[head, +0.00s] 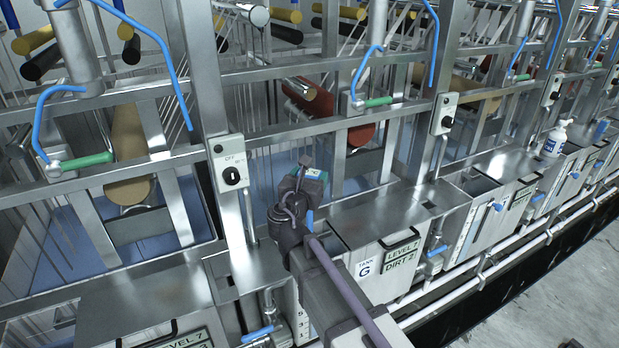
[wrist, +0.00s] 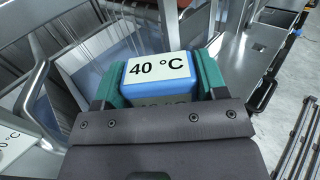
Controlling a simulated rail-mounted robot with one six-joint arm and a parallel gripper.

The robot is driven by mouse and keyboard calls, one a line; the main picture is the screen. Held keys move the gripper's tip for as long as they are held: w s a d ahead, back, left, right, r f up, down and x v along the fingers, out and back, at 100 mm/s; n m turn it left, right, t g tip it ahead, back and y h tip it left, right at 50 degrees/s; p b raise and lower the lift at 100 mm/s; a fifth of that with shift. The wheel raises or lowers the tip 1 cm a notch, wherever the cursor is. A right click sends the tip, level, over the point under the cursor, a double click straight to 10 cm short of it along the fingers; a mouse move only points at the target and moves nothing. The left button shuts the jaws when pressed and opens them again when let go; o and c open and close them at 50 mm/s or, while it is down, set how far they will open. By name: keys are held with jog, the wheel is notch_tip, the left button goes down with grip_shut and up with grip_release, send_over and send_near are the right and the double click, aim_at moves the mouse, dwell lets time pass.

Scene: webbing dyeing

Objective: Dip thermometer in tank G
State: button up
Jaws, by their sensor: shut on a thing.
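In the wrist view the thermometer (wrist: 150,70) is a blue block with a white face reading "40 °C". My gripper (wrist: 160,88) is shut on it, with green pads on both sides. In the head view my gripper (head: 308,180) is above the left part of tank G (head: 366,268), near its opening. The thermometer's lower end is hidden, so I cannot tell whether it touches liquid.
A metal frame with a switch box (head: 231,175) stands to the left behind my gripper. More tanks run to the right, with a white bottle (head: 555,139) on them. White pipes (head: 470,262) run along the front. Grey floor (head: 540,285) is open at the lower right.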

aim_at(310, 228)
notch_tip(310, 228, down, 18)
jog(key=b, duration=1.6)
jog(key=shift+r+b, duration=0.15)
jog(key=shift+b, duration=0.2)
jog(key=shift+r, duration=0.15)
dwell(1.0)
notch_tip(310, 228, up, 20)
jog(key=p, duration=2)
jog(key=shift+r, duration=0.1)
